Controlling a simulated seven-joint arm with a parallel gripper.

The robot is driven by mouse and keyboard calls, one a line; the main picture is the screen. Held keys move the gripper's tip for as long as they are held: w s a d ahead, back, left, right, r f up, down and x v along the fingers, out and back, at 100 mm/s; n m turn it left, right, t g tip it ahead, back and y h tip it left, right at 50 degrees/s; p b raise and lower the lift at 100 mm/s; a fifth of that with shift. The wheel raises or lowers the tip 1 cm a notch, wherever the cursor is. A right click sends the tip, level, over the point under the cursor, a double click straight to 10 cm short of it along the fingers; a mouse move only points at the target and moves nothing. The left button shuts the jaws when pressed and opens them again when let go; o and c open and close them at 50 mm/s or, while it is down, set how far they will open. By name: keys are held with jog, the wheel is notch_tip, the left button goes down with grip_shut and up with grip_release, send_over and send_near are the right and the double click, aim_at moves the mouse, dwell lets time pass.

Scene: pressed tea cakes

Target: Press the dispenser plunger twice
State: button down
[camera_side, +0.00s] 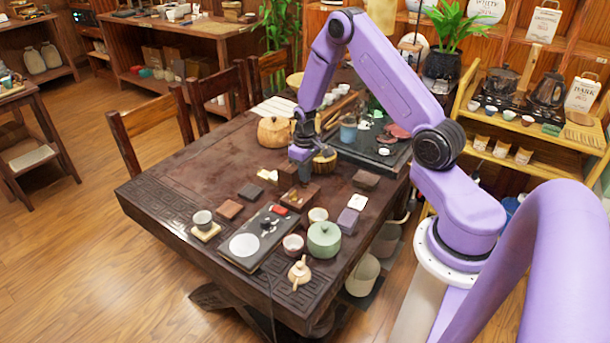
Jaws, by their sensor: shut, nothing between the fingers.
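My gripper (303,173) is shut and empty, pointing down over the middle of the dark wooden table (165,190). Just below and around its tips are small brown blocks or boxes, one of them a brown box (299,196) in front of the fingers. I cannot tell for certain which of these is the dispenser, and no plunger can be made out at this size. Whether the fingertips touch anything is also unclear. A round wooden pot (325,160) stands close to the right of the gripper.
In front lie a black tray (245,252) with a white disc, a green lidded jar (324,239), a small teapot (299,272) and several cups. A pale round wooden pot (273,132) stands behind left. A dark tea tray (375,150) is behind right.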

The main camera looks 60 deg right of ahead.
jog(key=shift+r, duration=2.8)
notch_tip(320, 180, up, 4)
jog(key=shift+f, duration=3)
jog(key=shift+f, duration=1.8)
jog(key=shift+r, duration=2.8)
